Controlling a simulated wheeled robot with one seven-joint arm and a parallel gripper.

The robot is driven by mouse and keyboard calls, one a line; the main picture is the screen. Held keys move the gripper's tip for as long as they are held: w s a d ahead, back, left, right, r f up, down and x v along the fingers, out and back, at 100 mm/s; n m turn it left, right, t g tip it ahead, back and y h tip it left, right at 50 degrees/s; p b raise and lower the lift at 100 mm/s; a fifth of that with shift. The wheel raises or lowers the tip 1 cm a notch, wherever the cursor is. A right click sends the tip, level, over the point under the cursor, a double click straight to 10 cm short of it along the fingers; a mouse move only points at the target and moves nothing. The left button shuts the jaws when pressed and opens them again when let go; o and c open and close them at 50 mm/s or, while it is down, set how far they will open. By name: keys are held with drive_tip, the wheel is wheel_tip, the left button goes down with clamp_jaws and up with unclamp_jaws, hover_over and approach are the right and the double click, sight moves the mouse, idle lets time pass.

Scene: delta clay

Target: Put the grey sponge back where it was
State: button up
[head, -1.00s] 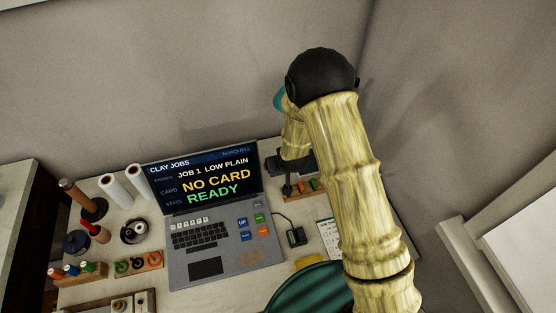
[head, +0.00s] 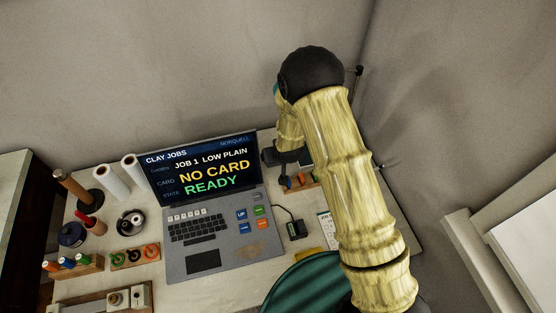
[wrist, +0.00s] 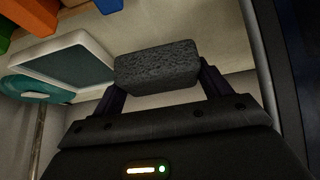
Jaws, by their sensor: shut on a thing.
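In the wrist view, my gripper (wrist: 160,82) is shut on the grey sponge (wrist: 157,68), a dark, rough block held crosswise between the two fingers. A pale surface lies beyond the sponge; I cannot tell whether the sponge touches it. In the head view, my gripper (head: 284,160) is at the right of the laptop screen, by the rack of coloured pieces. My arm covers much of that area, and I cannot make out the sponge there.
The wrist view shows a white-rimmed tray with a dark pad (wrist: 72,62), a teal round thing (wrist: 30,90) and coloured blocks (wrist: 62,8). In the head view, a laptop (head: 205,205) fills the table's middle, with spools (head: 135,255) and rolls (head: 113,182) at left.

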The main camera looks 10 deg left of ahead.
wheel_tip(320, 180, down, 3)
drive_tip(key=shift+w+a+b, duration=0.1)
drive_tip(key=shift+w+b, duration=0.05)
drive_tip(key=shift+b, duration=0.35)
drive_tip(key=shift+w, duration=0.2)
drive_tip(key=shift+f, duration=0.15)
drive_tip(key=o, duration=0.7)
